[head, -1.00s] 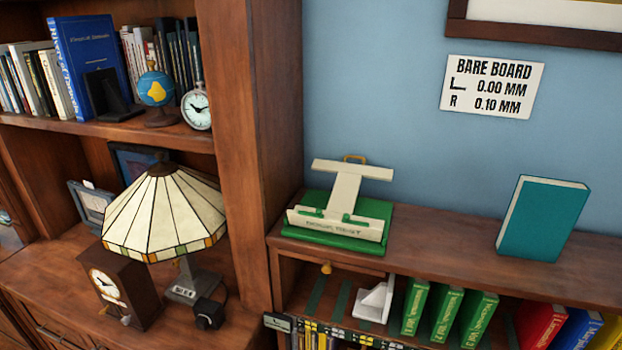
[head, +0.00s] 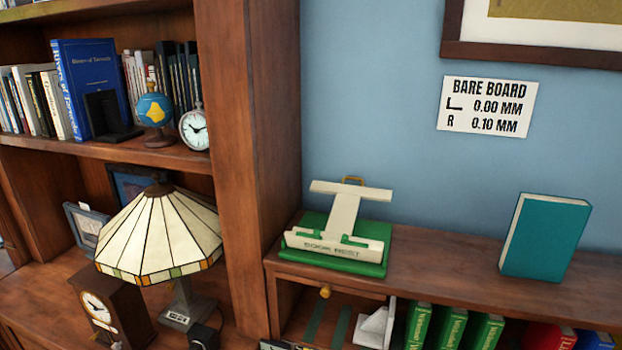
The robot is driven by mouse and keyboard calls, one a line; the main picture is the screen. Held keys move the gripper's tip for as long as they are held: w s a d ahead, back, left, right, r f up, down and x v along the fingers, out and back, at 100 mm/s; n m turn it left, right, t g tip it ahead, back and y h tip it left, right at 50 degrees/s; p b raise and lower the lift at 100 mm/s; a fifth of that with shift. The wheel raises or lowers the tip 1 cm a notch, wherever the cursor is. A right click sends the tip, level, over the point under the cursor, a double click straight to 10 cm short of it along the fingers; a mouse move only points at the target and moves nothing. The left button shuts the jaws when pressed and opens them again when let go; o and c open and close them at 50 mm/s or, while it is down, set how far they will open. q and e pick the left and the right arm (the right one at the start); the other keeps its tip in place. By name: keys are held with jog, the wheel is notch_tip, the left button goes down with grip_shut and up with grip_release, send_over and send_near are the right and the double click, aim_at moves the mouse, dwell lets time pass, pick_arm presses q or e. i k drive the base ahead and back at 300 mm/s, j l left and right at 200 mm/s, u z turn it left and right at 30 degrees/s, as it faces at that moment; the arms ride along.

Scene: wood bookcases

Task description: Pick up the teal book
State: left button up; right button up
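The teal book (head: 546,238) stands upright on top of the low bookcase (head: 440,261), at the right of the head view. Neither of my grippers shows in the head view.
A white and green book rest (head: 337,243) stands left of the teal book, with bare shelf top between them. Green books (head: 450,327) and a white bookend (head: 374,327) sit below. A lamp (head: 160,235) and tall bookcase (head: 250,130) are at left. A sign (head: 487,106) hangs behind.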

aim_at(544, 233)
jog(key=z, duration=1.3)
jog(key=l, duration=0.15)
